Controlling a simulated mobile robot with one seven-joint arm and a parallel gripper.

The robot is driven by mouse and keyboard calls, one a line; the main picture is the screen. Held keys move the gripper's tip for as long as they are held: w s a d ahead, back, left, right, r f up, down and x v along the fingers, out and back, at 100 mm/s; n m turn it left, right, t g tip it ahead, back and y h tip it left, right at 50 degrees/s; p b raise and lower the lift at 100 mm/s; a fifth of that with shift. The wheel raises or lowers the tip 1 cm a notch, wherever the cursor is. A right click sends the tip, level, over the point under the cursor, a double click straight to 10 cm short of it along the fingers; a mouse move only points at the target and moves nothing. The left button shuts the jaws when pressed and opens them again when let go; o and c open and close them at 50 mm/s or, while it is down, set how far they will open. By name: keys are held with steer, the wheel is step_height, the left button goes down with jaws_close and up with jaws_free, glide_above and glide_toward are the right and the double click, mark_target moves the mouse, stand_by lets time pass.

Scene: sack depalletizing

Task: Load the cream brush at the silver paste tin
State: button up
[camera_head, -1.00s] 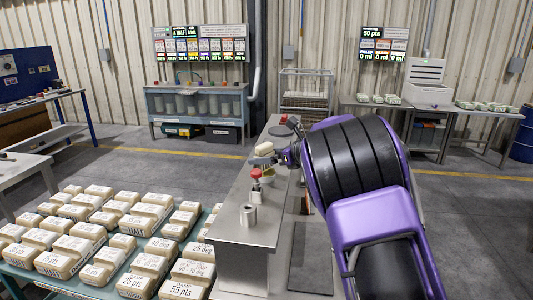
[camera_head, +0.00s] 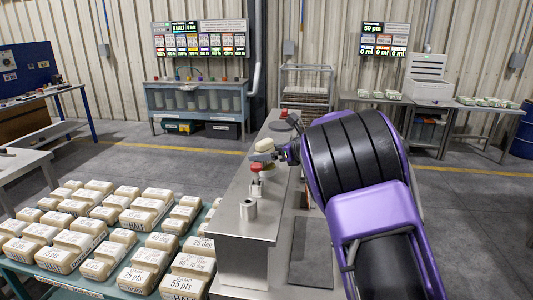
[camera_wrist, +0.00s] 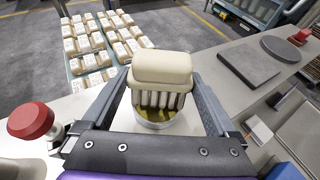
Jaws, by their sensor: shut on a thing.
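The cream brush (camera_wrist: 162,68) is held between the two fingers of my gripper (camera_wrist: 160,88) in the wrist view. It has a rounded cream top with pale bristle tufts pointing down. The silver paste tin (camera_wrist: 139,122) is directly below, with yellow paste inside. The bristles overlap the tin's mouth; whether they touch the paste I cannot tell. In the head view the brush (camera_head: 264,145) is over the steel bench, at the tip of my gripper (camera_head: 282,152).
A red knob (camera_wrist: 30,120) stands close left of my gripper. A dark flat plate (camera_wrist: 249,63) and a grey disc (camera_wrist: 281,48) lie to the right. Sacks (camera_head: 110,235) cover the pallet table at left.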

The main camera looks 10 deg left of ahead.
mark_target(267, 141)
steer(key=shift+f+b, duration=0.5)
steer(key=shift+f, duration=0.15)
stand_by(0.7)
steer(key=shift+r+p, duration=2.1)
steer(key=shift+r, duration=1.55)
